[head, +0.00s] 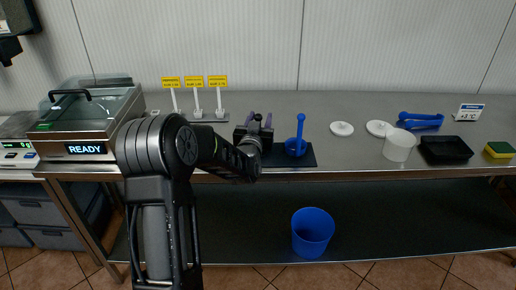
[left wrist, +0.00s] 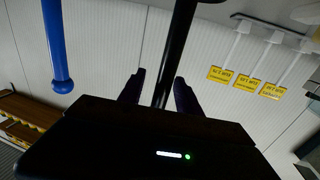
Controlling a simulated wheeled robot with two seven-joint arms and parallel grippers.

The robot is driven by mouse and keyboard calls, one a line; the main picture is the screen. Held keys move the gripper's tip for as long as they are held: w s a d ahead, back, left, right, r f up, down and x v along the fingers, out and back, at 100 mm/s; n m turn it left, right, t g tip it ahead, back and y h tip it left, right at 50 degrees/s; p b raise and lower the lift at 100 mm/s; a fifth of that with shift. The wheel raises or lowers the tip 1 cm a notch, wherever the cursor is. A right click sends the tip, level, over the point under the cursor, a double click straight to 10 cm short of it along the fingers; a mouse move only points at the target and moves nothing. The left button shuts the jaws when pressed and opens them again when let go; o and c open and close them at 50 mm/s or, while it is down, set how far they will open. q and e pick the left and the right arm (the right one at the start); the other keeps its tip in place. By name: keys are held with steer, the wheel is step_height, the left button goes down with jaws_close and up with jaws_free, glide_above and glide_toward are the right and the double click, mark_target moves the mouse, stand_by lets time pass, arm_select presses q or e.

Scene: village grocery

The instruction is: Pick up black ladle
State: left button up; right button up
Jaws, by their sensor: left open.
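The black ladle (left wrist: 178,50) shows in the left wrist view as a dark upright handle. My left gripper (left wrist: 157,92) is open, with its two purple-tipped fingers on either side of that handle. I cannot tell whether either finger touches it. In the head view my left gripper (head: 259,121) is over the dark mat on the counter, and the ladle's handle top (head: 257,117) shows between the fingertips. The ladle's bowl is hidden behind my arm. My right gripper is not in view.
A blue ladle (head: 299,138) stands close to the right on the dark mat (head: 308,158). Yellow price signs (head: 195,82) stand to the left. A white tub (head: 399,146), black tray (head: 446,150) and sponge (head: 499,150) are further right. A blue bin (head: 312,232) stands below the counter.

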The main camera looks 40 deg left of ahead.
arm_select(q)
steer(key=shift+c, duration=0.4)
jaws_close()
